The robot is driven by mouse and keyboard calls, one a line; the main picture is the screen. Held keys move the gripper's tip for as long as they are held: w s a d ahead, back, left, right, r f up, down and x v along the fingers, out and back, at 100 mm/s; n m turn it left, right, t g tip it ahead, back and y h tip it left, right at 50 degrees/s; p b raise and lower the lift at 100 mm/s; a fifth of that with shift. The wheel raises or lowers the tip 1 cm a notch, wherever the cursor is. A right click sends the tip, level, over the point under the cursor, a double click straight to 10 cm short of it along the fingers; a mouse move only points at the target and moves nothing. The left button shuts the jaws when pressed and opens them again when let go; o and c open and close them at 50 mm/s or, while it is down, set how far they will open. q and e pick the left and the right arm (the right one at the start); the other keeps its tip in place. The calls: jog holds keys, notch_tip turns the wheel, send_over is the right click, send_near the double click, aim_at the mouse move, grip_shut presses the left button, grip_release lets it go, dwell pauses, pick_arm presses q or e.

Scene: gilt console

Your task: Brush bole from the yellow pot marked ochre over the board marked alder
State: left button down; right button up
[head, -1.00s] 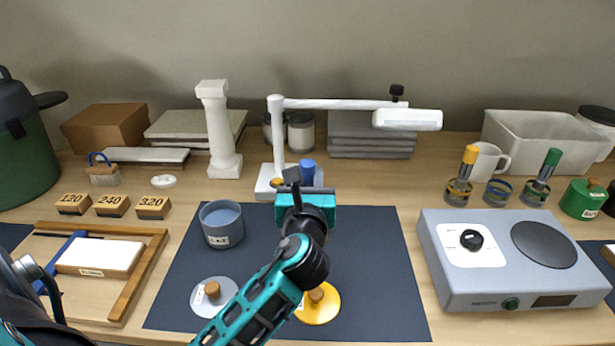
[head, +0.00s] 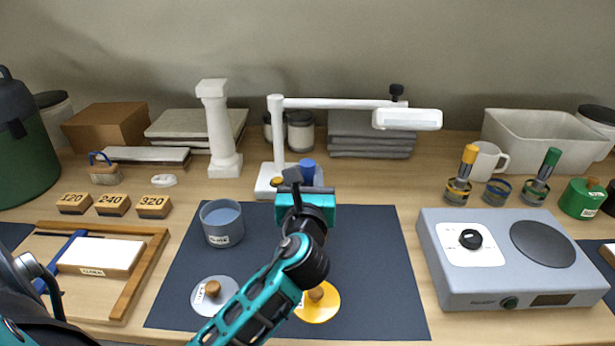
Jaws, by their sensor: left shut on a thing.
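My left gripper (head: 300,190) is over the back of the dark mat, seen from behind. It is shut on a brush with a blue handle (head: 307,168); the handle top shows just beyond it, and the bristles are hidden. A yellow lid (head: 318,304) with a wooden knob lies on the mat beside my arm. The yellow pot is not visible; my gripper and arm cover part of the mat. A pale board (head: 101,256) lies in a wooden frame at the left, its small label too blurred to read surely. My right gripper is not in view.
A grey-blue pot (head: 222,224) and its grey lid (head: 214,295) are on the mat (head: 375,260). A white lamp (head: 407,119) reaches over the table behind. A hotplate (head: 512,260) stands at right. Sanding blocks (head: 112,206) sit behind the frame. The mat's right part is clear.

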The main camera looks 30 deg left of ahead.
aim_at(307, 163)
pick_arm(q)
jog(key=shift+r+p, duration=1.25)
jog(key=shift+p, duration=0.15)
jog(key=shift+r, duration=2.25)
